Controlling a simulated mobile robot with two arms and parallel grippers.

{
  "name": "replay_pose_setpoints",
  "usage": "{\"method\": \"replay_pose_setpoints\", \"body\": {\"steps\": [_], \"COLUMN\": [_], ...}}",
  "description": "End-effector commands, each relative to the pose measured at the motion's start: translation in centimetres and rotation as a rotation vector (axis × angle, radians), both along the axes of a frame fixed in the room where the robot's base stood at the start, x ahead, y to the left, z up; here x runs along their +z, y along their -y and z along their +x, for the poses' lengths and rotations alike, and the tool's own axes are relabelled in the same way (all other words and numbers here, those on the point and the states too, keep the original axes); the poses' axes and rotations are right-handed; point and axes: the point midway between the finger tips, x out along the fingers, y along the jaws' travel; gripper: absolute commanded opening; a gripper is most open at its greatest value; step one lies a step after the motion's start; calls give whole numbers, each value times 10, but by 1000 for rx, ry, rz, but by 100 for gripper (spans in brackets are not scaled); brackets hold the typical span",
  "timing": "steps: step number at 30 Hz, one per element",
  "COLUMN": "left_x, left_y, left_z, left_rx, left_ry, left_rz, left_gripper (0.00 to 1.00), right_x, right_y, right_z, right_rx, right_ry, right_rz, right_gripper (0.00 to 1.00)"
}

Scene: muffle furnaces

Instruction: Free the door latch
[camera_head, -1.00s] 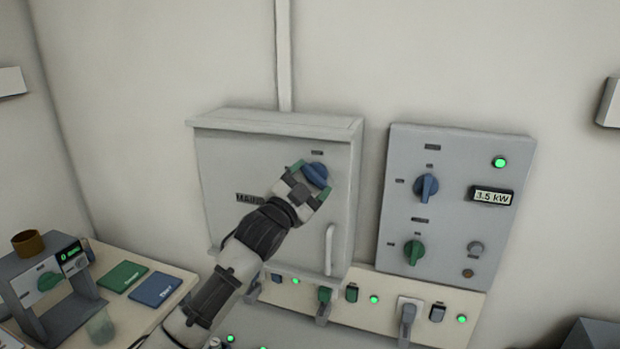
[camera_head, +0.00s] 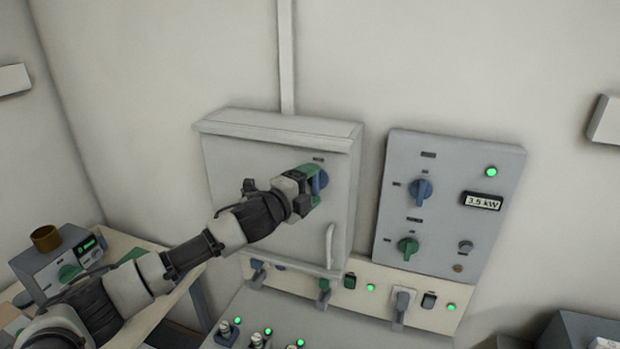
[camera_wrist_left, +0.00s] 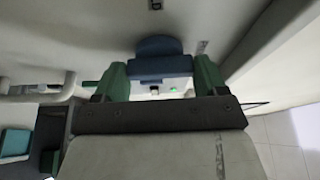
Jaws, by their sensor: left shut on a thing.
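A grey cabinet (camera_head: 230,165) with a closed door is mounted on the wall. A blue rotary knob (camera_head: 323,181) sits at the upper right of its door, and a pale vertical handle (camera_head: 330,246) is lower down. My left gripper (camera_head: 313,184) is shut on the blue knob with its green-padded fingers, one on each side; the gripper covers part of the knob. In the left wrist view the knob (camera_wrist_left: 158,48) sits between the two green fingers (camera_wrist_left: 160,78). The knob's grip looks close to upright. My right gripper is not in view.
A grey panel (camera_head: 450,150) right of the cabinet carries a blue knob (camera_head: 421,190), a green knob (camera_head: 408,247) and a display reading 3.5 kW (camera_head: 482,201). Below runs a strip with sockets, plugs and green lamps (camera_head: 370,287). A side table (camera_head: 120,245) stands at left.

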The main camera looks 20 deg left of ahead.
Motion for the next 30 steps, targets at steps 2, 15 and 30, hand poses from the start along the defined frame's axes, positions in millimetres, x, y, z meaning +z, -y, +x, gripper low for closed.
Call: {"method": "replay_pose_setpoints", "body": {"steps": [2, 15, 30], "left_x": [1, -1, 0], "left_y": [0, 1, 1], "left_z": [0, 0, 0], "left_rx": [0, 0, 0], "left_ry": [1, 3, 3], "left_rz": [28, 74, 71], "left_gripper": [49, 49, 98], "right_x": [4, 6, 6], "right_y": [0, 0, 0], "right_z": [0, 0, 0], "right_rx": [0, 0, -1], "right_ry": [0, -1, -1], "right_rz": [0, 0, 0], "right_gripper": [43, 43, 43]}}
